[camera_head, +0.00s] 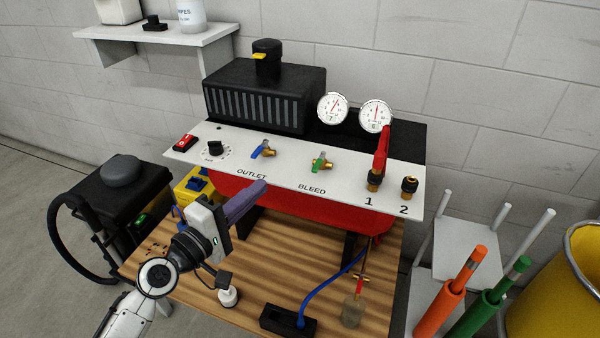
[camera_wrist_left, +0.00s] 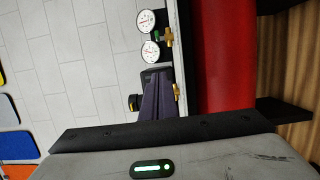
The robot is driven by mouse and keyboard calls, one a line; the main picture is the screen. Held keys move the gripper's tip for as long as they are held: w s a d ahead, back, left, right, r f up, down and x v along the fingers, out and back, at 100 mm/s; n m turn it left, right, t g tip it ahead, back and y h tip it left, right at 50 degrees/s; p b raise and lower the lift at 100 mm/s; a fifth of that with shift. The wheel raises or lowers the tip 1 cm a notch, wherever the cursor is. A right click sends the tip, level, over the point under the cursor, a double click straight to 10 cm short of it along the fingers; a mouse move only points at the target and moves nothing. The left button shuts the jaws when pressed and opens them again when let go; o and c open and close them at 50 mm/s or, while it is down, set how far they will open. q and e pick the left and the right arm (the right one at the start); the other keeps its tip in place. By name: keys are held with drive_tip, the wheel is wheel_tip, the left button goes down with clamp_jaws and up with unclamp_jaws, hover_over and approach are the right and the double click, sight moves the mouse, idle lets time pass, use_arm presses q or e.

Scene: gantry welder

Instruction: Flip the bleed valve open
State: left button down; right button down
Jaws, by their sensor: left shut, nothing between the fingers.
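The bleed valve (camera_head: 322,162) has a green handle on a brass body and sits on the white panel above the word BLEED. In the left wrist view a green and brass fitting (camera_wrist_left: 165,38), likely this valve, shows beside the gauges. My left gripper (camera_head: 262,187) is shut and empty, its dark purple fingers in front of the panel's lower edge near the word OUTLET. It is below and left of the bleed valve, apart from it. Its fingers also show in the left wrist view (camera_wrist_left: 158,95). My right gripper is not in view.
A blue-handled outlet valve (camera_head: 263,149) is left of the bleed valve. Two gauges (camera_head: 375,113) stand behind the panel. A red plug (camera_head: 381,150) sits on connector 1, right of the bleed valve. A red tank (camera_head: 300,205) lies under the panel, above the wooden table (camera_head: 200,290).

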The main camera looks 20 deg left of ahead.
use_arm(q)
drive_tip(key=p, duration=0.1)
approach(319, 161)
drive_tip(key=w+a, duration=0.4)
drive_tip(key=w, duration=0.1)
drive_tip(key=shift+w+a+f, duration=0.1)
drive_tip(key=shift+w+a, duration=0.05)
drive_tip(key=d+p, duration=0.1)
drive_tip(key=d, duration=0.2)
drive_tip(key=shift+d, duration=0.15)
drive_tip(key=shift+d+f, duration=0.1)
drive_tip(key=shift+d, duration=0.25)
